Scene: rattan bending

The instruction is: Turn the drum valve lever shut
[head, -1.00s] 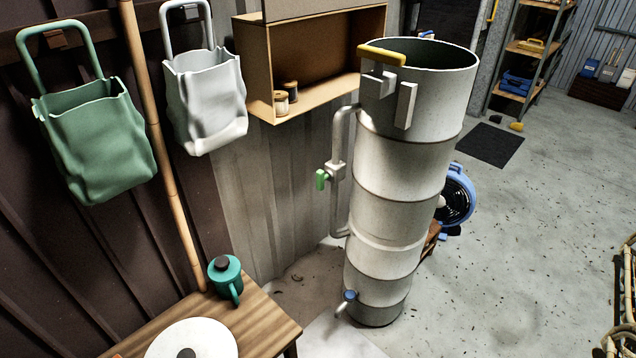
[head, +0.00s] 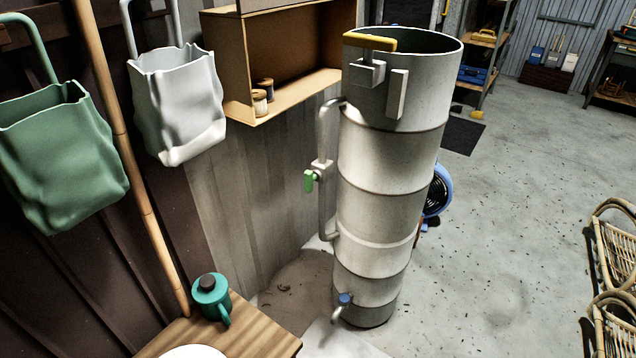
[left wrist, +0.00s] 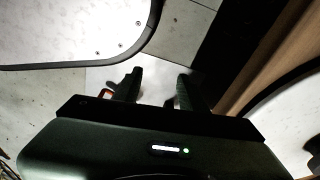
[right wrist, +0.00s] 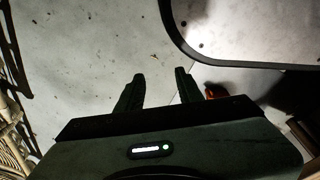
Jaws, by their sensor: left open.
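A tall pale metal drum (head: 383,165) stands upright in the middle of the head view. A yellow lever (head: 369,42) lies roughly level on a block near its top rim. A small green lever (head: 309,181) hangs down on the side pipe (head: 323,205) at its left. A small blue-topped valve (head: 345,299) juts from the drum near its foot. My left gripper (left wrist: 157,86) is open and empty in the left wrist view. My right gripper (right wrist: 160,82) has its fingers apart and empty in the right wrist view. Neither gripper shows in the head view.
A wooden table (head: 262,338) with a teal can (head: 211,298) stands at lower left. Green (head: 60,160) and white (head: 180,105) bags hang on the wall. A blue fan (head: 438,190) is behind the drum. Rattan chairs (head: 615,260) stand right; floor between is clear.

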